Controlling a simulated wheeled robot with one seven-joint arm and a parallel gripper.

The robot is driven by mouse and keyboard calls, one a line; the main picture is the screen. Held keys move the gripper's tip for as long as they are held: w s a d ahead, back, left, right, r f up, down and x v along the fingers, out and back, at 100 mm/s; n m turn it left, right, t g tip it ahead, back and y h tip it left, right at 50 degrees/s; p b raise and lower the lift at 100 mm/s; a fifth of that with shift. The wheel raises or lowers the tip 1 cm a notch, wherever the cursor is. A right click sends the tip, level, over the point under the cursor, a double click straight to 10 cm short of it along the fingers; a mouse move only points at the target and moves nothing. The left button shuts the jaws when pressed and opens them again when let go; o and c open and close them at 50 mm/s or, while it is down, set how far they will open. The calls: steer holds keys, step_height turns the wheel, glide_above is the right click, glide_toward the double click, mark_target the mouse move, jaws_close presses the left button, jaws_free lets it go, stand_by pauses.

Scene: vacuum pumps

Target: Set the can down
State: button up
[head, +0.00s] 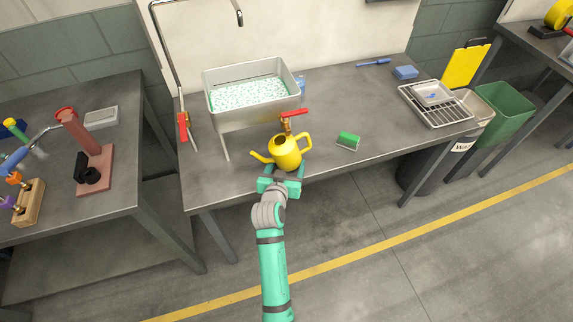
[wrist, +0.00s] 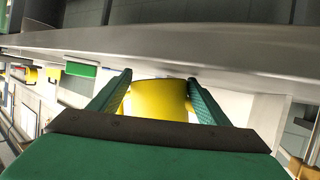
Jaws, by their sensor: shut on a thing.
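The yellow watering can (head: 287,154) is upright at the front edge of the middle table, below the raised sink. Its spout points left and its handle is on the right. My gripper (head: 281,175) reaches it from the front and is shut on its body. In the wrist view the can (wrist: 160,98) fills the space between the two green fingers (wrist: 158,100). I cannot tell whether its base touches the table.
The metal sink (head: 228,118) stands on legs behind the can, with a red-handled tap (head: 295,113) just above it. A green brush (head: 348,140) lies to the right. A wire rack (head: 448,112) is at the table's right end. Bare tabletop (head: 375,105) lies between.

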steer(key=o, duration=1.9)
steer(key=shift+a+f, duration=0.1)
steer(key=shift+a, duration=0.05)
steer(key=shift+a+f, duration=0.1)
steer(key=shift+w, duration=0.1)
steer(key=shift+f, duration=0.1)
